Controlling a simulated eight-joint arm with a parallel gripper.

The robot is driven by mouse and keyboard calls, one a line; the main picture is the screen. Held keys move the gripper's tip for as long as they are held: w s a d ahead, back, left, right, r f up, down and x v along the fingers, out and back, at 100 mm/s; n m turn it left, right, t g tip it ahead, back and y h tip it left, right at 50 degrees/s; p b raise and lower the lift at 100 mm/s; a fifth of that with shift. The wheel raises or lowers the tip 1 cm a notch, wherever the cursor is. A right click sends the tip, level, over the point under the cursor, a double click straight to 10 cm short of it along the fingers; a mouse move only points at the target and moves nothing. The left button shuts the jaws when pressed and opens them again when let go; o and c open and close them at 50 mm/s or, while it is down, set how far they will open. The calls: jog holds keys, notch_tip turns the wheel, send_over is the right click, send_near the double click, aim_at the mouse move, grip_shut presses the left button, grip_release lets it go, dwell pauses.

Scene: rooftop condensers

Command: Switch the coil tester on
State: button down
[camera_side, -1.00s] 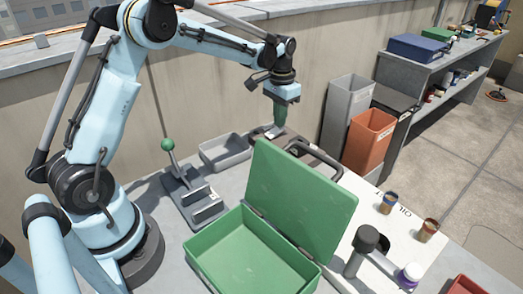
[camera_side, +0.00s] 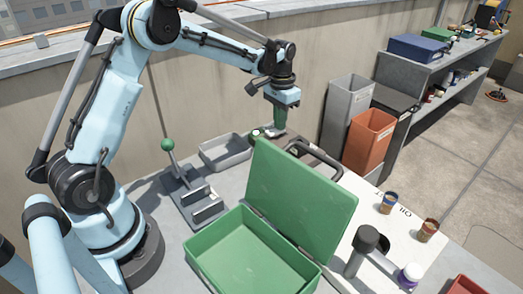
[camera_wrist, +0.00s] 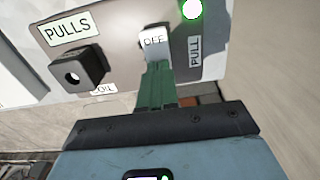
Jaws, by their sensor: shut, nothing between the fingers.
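The coil tester's grey panel (camera_wrist: 118,45) fills the upper part of the wrist view. My gripper (camera_wrist: 158,68) is shut and empty. Its green fingertips are at the lower edge of the switch and look in contact with it. In the side view my gripper (camera_side: 279,130) points down at the tester, behind the open green lid, which hides part of the tester.
A black square fitting (camera_wrist: 77,73) stands out of the panel left of the switch, under a PULLS label. In the side view, a green box (camera_side: 250,255) with its lid up, a lever (camera_side: 168,146) and a grey tray (camera_side: 226,152) stand nearby.

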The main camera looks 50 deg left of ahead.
jog(key=shift+s+r, duration=0.1)
notch_tip(320, 180, up, 7)
dwell(0.7)
jog(key=s+d+r+t, duration=0.3)
jog(key=s+d+r, duration=0.25)
jog(key=s, duration=0.25)
jog(key=s+d+f+t, duration=0.1)
jog(key=s+d+t, duration=0.1)
jog(key=s, duration=0.3)
jog(key=s+d+f+t, duration=0.2)
jog(key=s, duration=0.4)
jog(key=shift+d+f, duration=0.25)
